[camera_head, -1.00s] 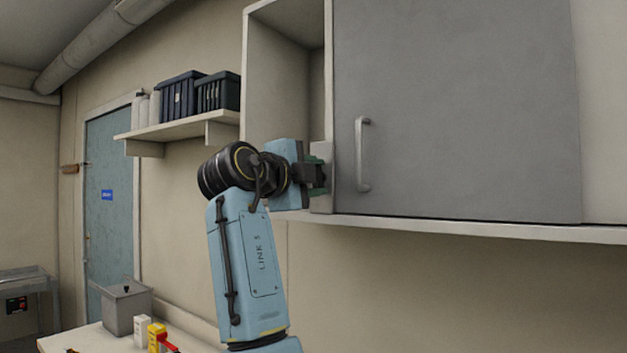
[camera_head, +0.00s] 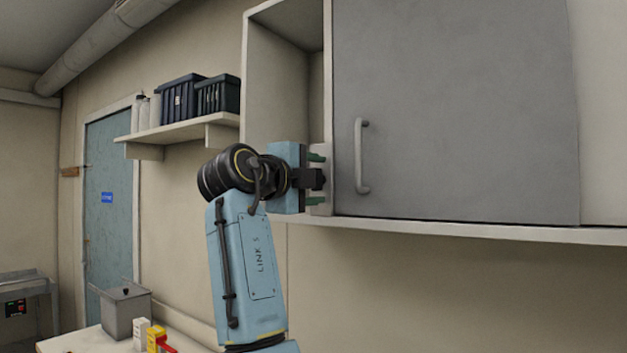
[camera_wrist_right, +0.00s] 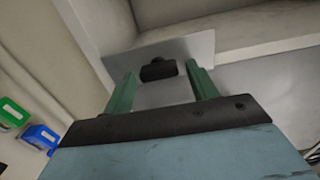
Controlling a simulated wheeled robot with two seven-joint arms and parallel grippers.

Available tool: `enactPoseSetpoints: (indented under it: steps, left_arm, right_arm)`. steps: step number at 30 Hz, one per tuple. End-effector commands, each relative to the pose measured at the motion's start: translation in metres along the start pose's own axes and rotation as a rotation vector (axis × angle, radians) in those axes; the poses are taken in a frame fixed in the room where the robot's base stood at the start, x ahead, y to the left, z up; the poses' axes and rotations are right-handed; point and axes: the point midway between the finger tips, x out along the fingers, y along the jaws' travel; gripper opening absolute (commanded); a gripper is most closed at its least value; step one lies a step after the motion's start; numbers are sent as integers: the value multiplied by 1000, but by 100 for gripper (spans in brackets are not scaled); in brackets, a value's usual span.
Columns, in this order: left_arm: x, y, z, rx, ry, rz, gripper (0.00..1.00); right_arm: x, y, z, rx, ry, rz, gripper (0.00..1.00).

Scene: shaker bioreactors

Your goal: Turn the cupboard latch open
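The cupboard latch is a black block (camera_wrist_right: 158,69) on a pale grey plate (camera_wrist_right: 190,47) in the right wrist view. In the head view the latch (camera_head: 312,179) stands at the left edge of the grey cupboard door (camera_head: 455,110). My right gripper (camera_head: 317,179) is open, with one green finger above the latch and one below it. In the wrist view the gripper (camera_wrist_right: 162,88) has a finger on each side of the latch, with a gap to both. My left gripper is not in view.
The door's bar handle (camera_head: 361,156) is right of my right gripper. The cupboard's left compartment (camera_head: 283,85) is open-fronted. A wall shelf (camera_head: 180,127) with dark bins (camera_head: 200,95) is further left. A bench with a grey box (camera_head: 126,310) is below. The wall below the cupboard is clear.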

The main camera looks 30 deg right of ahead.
Motion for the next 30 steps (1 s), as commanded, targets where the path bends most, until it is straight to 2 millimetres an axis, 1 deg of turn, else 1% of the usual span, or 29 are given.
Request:
enactPoseSetpoints:
  steps: [8,11,13,17,24,27,30]
  left_arm:
    - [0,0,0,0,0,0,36]
    - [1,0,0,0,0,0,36]
    - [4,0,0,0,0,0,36]
    - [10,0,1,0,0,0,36]
    - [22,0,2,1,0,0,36]
    - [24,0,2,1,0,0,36]
    - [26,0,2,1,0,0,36]
  right_arm:
    - [0,0,0,-2,-1,-1,62]
    - [-4,0,1,-1,-2,-1,62]
    - [-12,0,1,-1,-4,-2,62]
    - [-36,1,1,0,-5,-3,62]
    - [-91,1,1,0,-5,-1,62]
    - [-109,1,0,0,-4,-1,62]
    - [-122,1,1,-1,-3,-1,62]
